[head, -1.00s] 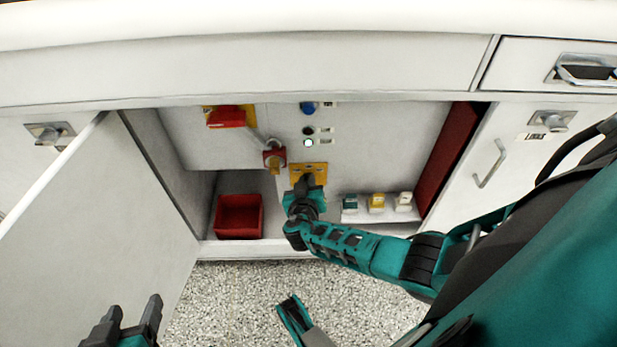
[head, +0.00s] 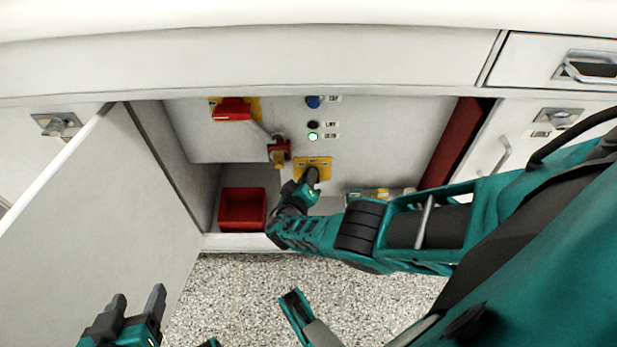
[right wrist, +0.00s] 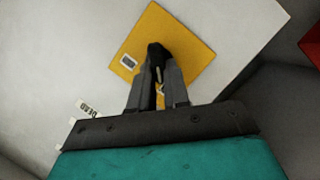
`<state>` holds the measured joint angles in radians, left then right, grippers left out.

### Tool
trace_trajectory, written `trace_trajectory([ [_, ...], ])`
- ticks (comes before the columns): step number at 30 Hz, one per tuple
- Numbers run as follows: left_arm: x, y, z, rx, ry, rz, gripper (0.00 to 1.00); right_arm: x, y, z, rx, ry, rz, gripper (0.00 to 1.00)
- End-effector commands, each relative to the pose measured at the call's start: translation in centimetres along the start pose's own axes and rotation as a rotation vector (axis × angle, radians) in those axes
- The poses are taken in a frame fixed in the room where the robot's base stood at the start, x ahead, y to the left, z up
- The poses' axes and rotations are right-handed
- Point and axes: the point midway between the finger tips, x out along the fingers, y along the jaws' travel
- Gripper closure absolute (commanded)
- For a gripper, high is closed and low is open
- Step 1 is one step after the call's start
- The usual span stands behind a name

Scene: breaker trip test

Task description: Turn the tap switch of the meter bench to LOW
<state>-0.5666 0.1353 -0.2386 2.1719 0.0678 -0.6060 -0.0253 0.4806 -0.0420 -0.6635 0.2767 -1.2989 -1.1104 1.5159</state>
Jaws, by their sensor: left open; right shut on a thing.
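The tap switch has a yellow plate (head: 318,162) on the pale panel inside the open cabinet. The plate also shows in the right wrist view (right wrist: 194,46). My right gripper (head: 308,180) is shut on the switch's black knob (right wrist: 157,52), which shows between the fingertips in the right wrist view. The fingers hide much of the knob and part of the plate markings, so I cannot read its setting. My left gripper (head: 138,298) is open and empty at the lower left, in front of the open door.
A red handle (head: 231,111) and a red lockout piece with padlock (head: 279,152) are left of the switch. A lit lamp (head: 313,137) is above it. A red bin (head: 242,208) stands inside. The open door (head: 95,215) bounds the left side.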

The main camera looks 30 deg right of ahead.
Motion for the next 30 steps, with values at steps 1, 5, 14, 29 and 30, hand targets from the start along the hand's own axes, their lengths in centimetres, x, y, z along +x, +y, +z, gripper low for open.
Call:
trace_trajectory([
  [1,0.03,0.0,0.18,-0.001,-0.002,0.0,0.38,-0.3,-0.65,0.0,-0.007,-0.002,-0.016,1.0],
  [5,-0.02,0.03,0.37,-0.002,-0.006,0.0,0.38,-0.3,-0.53,-0.01,-0.027,0.0,-0.005,1.0],
  [14,-0.03,0.02,0.42,-0.002,-0.007,0.0,0.38,-0.2,-0.19,-0.06,-0.049,0.003,0.01,1.0],
  [29,0.08,-0.06,0.04,0.0,0.0,-0.001,0.38,-0.14,-0.02,-0.15,-0.052,0.006,0.015,0.73],
  [30,0.09,-0.06,0.0,0.0,0.001,-0.001,0.38,-0.13,0.0,-0.15,-0.052,0.006,0.016,0.69],
])
